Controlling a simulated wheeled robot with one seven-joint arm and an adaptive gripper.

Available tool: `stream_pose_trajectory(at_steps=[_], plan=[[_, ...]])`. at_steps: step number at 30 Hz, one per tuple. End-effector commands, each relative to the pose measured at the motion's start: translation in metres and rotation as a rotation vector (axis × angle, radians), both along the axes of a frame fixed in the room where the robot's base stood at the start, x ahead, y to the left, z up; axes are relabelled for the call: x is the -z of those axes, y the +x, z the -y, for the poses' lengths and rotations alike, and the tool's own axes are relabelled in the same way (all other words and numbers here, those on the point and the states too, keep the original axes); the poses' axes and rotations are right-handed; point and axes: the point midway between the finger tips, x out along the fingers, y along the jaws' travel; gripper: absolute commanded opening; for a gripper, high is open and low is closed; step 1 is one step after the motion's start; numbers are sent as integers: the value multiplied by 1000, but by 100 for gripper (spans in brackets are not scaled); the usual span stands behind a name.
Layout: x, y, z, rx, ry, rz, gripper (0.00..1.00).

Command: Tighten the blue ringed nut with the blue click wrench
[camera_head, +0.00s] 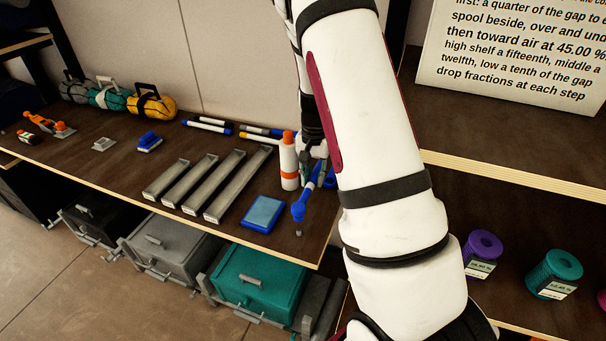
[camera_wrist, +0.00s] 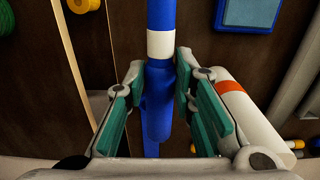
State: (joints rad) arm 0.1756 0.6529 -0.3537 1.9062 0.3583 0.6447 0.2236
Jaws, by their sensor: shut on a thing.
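The blue click wrench (camera_head: 299,210) hangs over the right end of the dark bench, with a small grey tip at its lower end. In the wrist view the wrench (camera_wrist: 157,105) is a blue shaft with a white band, running between my fingers. My gripper (camera_wrist: 163,75) is shut on it; in the head view my gripper (camera_head: 316,158) is partly hidden by my own arm. I cannot pick out the blue ringed nut for sure in either view.
A white bottle with orange bands (camera_head: 289,165) stands close to my gripper; it also shows in the wrist view (camera_wrist: 250,108). A blue square pad (camera_head: 263,213) and several grey channels (camera_head: 205,180) lie left. Spools (camera_head: 484,250) sit on the right shelf.

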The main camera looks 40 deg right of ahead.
Motion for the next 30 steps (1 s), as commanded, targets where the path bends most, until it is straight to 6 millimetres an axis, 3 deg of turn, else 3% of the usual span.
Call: stream_pose_trajectory(at_steps=[14, 28, 30], plan=[[1, -1, 1, -3, 0, 0, 0], [47, 0, 1, -2, 1, -1, 0], [45, -1, 1, -3, 0, 1, 0]])
